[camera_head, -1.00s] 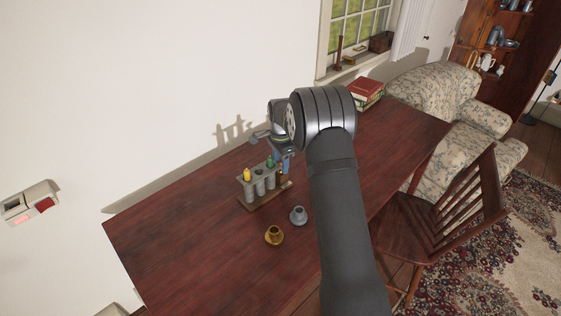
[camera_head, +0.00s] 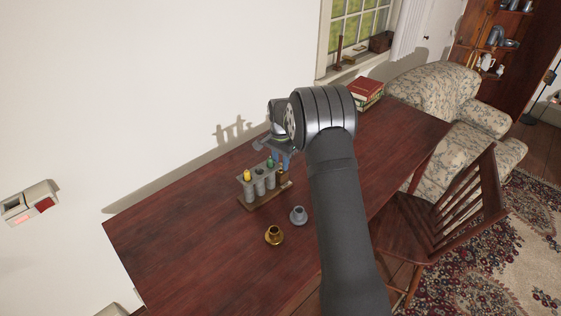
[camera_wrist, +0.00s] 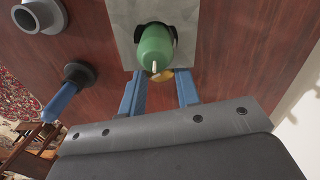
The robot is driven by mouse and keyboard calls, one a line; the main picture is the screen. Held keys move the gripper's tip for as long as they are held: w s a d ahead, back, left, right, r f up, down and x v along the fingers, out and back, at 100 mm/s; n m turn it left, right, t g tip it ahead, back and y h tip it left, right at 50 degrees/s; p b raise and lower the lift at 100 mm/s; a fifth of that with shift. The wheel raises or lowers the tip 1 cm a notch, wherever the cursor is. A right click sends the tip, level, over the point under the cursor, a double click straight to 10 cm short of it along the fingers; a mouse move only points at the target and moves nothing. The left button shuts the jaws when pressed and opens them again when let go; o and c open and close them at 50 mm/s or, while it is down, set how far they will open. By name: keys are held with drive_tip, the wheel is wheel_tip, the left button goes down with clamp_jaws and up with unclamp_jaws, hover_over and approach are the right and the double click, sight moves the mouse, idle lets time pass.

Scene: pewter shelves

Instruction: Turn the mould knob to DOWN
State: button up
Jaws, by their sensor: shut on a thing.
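The candle mould is a grey rack of upright tubes (camera_head: 259,187) on a wooden base on the table, with a yellow candle end (camera_head: 247,175) and a green one (camera_head: 270,164) on top. In the wrist view the green candle end (camera_wrist: 155,47) sits in the grey mould top (camera_wrist: 123,18). A small brass knob (camera_wrist: 160,75) shows just below it, partly hidden. My gripper (camera_wrist: 159,78) has its blue fingers on either side of this knob, shut on it. In the head view my gripper (camera_head: 283,160) is at the mould's right end, partly hidden by my wrist. No knob marking is legible.
A brass candlestick (camera_head: 274,236) and a grey one (camera_head: 298,215) stand in front of the mould. The wrist view shows a dark holder (camera_wrist: 80,73) with a blue candle (camera_wrist: 60,103). The table's left part is clear.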

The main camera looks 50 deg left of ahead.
drive_tip(key=o, duration=1)
wheel_tip(320, 180, up, 18)
drive_tip(key=shift+f, duration=0.2)
